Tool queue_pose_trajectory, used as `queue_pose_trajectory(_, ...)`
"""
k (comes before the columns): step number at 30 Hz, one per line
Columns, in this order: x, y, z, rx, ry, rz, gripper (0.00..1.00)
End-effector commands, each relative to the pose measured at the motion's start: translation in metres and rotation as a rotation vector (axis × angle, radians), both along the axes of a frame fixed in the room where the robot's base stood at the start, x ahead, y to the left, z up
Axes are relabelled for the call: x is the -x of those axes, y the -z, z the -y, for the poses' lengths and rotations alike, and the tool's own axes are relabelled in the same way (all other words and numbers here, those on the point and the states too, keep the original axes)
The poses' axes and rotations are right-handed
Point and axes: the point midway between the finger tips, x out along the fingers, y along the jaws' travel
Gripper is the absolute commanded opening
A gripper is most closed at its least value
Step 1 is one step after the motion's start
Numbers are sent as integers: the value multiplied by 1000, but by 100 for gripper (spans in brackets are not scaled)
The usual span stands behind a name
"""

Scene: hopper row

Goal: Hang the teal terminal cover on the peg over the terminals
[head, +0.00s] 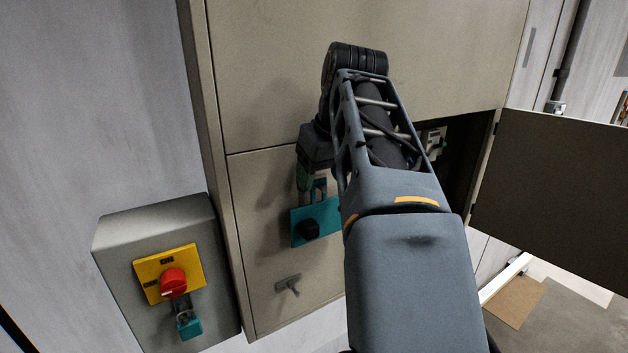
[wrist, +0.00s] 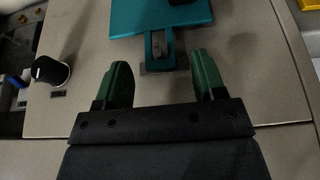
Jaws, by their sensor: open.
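The teal terminal cover (head: 317,221) is a flat plate against the beige cabinet panel, with a black block on its front. In the wrist view the cover (wrist: 160,20) has a narrow looped tab (wrist: 160,50) with a small grey piece showing in its opening. My gripper (wrist: 162,72) is open and empty, its green fingers to either side of the tab's end and not touching it. In the head view my gripper (head: 306,180) is just above the cover, partly hidden by my arm. I cannot make out the destination peg or the terminals for certain.
A grey switch box (head: 120,255) with a red knob (head: 173,282) and a teal padlock (head: 189,327) stands at left. A T-handle (head: 288,285) sticks out below the cover. An open cabinet door (head: 550,195) projects at right.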

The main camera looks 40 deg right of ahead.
Motion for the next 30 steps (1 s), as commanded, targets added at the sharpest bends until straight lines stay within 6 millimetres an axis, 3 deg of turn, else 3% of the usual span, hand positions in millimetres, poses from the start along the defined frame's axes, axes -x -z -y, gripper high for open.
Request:
queue_pose_trajectory(7,-2,17,2,0,2,0,64)
queue_pose_trajectory(19,-3,20,2,1,1,1,64)
queue_pose_trajectory(30,-3,20,2,0,2,0,29)
